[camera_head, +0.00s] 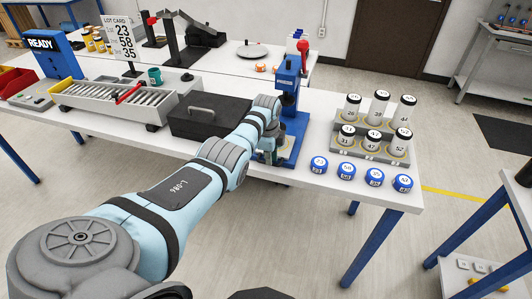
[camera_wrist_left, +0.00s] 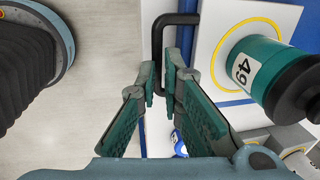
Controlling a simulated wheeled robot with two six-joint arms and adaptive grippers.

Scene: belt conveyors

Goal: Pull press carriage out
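The blue press (camera_head: 288,95) with a red knob stands on the white bench. Its carriage (camera_wrist_left: 204,62) shows in the left wrist view as a white plate with a yellow ring. A teal cylinder (camera_wrist_left: 262,68) marked 49, with a dark cap, is on the carriage. A black U-shaped handle (camera_wrist_left: 158,38) sticks out from the carriage. My left gripper (camera_head: 272,152) is at the front of the press; in the left wrist view (camera_wrist_left: 161,80) its fingers are apart, with the handle's bar between the tips. Contact is unclear. My right gripper is not in view.
A black case (camera_head: 208,117) stands left of the press. A stepped rack (camera_head: 368,143) with several white jars is to the right, with several blue caps (camera_head: 346,169) before it. A roller tray (camera_head: 115,98) is further left. The floor before the bench is clear.

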